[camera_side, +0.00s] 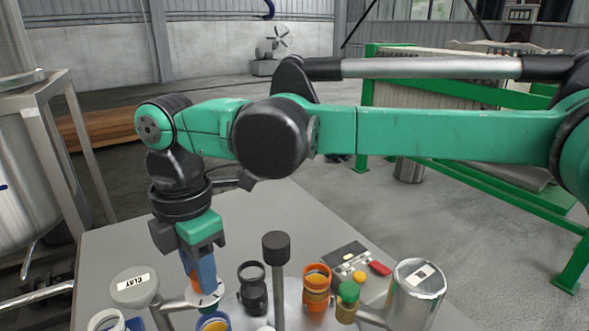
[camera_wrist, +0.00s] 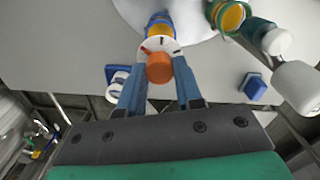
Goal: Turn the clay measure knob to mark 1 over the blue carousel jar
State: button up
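The orange knob (camera_wrist: 159,69) sits on a white round dial (camera_wrist: 154,44) with a few dark ticks and a red mark. Tick numbers are too small to read. My gripper (camera_wrist: 160,66) points down at it, with one blue finger on each side of the knob. No clear gap shows, but contact is uncertain. In the side view, my gripper (camera_side: 203,285) stands over the white dial (camera_side: 207,299). A pale vessel labelled CLAY (camera_side: 134,286) is at its left. The blue carousel jar (camera_side: 213,322) lies just below the dial, and also shows in the wrist view (camera_wrist: 160,24).
A dark-capped post (camera_side: 277,262) rises right of my gripper. Around it stand a black jar (camera_side: 253,289), an orange jar (camera_side: 317,287), a green-capped vessel (camera_side: 348,301) and a metal canister (camera_side: 416,294). A small control box (camera_side: 345,255) is behind. The grey table's back left is clear.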

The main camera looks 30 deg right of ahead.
grip_shut()
jog(key=shift+m, duration=0.3)
jog(key=m, duration=0.5)
jog(key=shift+m, duration=0.3)
jog(key=m, duration=0.5)
jog(key=shift+m, duration=0.4)
jog(key=o, duration=0.7)
grip_release()
jog(key=shift+c, duration=0.2)
